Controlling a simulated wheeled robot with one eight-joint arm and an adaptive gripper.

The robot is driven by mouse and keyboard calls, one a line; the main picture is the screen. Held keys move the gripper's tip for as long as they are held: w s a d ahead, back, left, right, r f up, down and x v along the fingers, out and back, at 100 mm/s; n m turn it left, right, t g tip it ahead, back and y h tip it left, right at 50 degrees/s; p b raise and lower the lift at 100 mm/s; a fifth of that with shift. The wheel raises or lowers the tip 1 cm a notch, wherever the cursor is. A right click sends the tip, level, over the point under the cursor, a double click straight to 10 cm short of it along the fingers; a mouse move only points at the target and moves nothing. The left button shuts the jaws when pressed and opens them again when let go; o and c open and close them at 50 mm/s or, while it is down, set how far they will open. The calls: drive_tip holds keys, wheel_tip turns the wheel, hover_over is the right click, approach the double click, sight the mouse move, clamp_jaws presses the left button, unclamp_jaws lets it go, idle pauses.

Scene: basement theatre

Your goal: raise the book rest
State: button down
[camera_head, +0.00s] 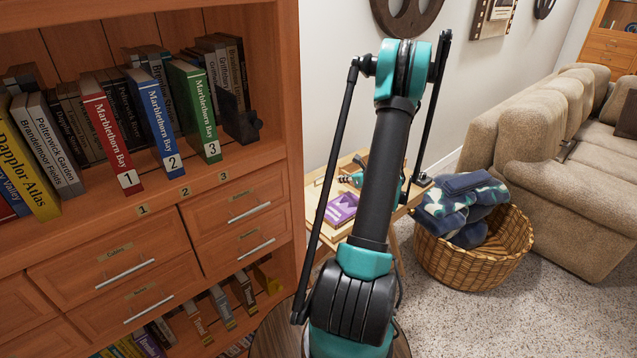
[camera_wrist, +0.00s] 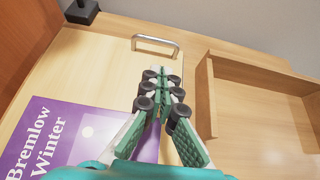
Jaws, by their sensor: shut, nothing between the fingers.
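A pale wooden board (camera_wrist: 105,80), which looks like the book rest, lies flat below the wrist camera. A silver bar handle (camera_wrist: 156,41) is fixed near its far edge. A purple book (camera_wrist: 58,140) titled Bremlow Winter lies on the left; in the head view the book (camera_head: 341,209) is on the small wooden table. My gripper (camera_wrist: 161,82) is shut and empty, with its tips short of the handle in the picture and apart from it. In the head view my arm hides much of the table and handle.
A raised wooden frame (camera_wrist: 207,95) stands right of my fingers. A dark block (camera_wrist: 82,10) is at the upper left. A bookcase (camera_head: 293,120) stands left of the table; a wicker basket (camera_head: 470,268) of cloths and a beige sofa (camera_head: 560,190) are right. Carpet in front is clear.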

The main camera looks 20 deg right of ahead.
sight(328, 185)
drive_tip(key=x, duration=1)
drive_tip(key=shift+r, duration=0.1)
drive_tip(key=shift+r, duration=0.15)
